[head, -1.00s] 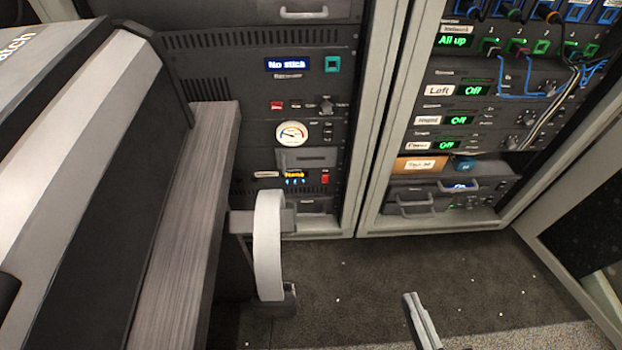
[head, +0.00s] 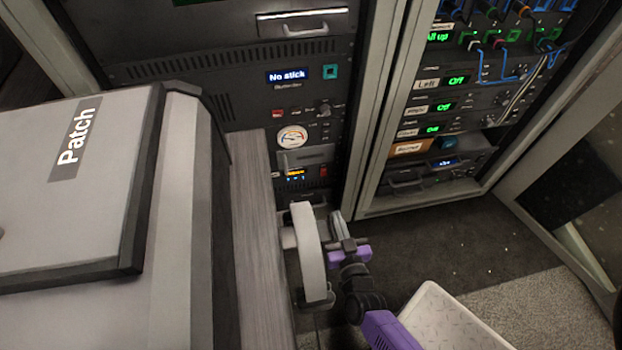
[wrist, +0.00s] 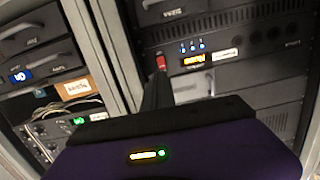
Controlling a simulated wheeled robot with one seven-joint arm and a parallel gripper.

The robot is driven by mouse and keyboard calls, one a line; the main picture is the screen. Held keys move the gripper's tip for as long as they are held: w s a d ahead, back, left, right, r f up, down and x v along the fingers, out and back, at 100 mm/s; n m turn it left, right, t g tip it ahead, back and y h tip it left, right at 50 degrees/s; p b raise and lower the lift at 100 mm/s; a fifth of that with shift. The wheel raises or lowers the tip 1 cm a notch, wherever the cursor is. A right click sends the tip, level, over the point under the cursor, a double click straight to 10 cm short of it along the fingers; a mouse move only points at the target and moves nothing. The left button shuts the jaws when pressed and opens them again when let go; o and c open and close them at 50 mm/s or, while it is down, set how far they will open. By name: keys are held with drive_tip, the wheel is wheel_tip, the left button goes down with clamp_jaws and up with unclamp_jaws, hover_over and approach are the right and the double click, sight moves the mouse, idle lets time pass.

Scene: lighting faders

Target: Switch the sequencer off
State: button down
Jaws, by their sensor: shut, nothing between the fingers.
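A dark rack unit with a small orange display (head: 295,173) and a red switch (head: 323,171) sits low in the left rack; I take it for the sequencer, though its label is unreadable. In the wrist view, which appears upside down, the red switch (wrist: 161,63) shows just past the fingertips, beside the orange display (wrist: 193,60) and several blue lights. The display is lit. My gripper (head: 338,215) is shut and empty, low in front of the left rack. In the wrist view its dark fingers (wrist: 157,88) point at the switch; I cannot tell whether they touch it.
A pale curved band (head: 310,255) on a bracket stands close left of my gripper, at the wooden edge (head: 262,230) of the Patch desk (head: 75,200). The right rack (head: 440,130) carries green displays and blue cables. Dark floor (head: 440,235) before it is clear.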

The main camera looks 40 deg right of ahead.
sight(325, 174)
drive_tip(key=shift+r, duration=0.3)
drive_tip(key=shift+d, duration=0.1)
drive_tip(key=b+x, duration=0.4)
drive_tip(key=x, duration=0.8)
drive_tip(key=shift+w+d+f+b, duration=0.1)
drive_tip(key=shift+w+d+b, duration=0.1)
drive_tip(key=shift+w+b, duration=0.15)
drive_tip(key=shift+w+d, duration=0.35)
drive_tip(key=shift+w, duration=0.15)
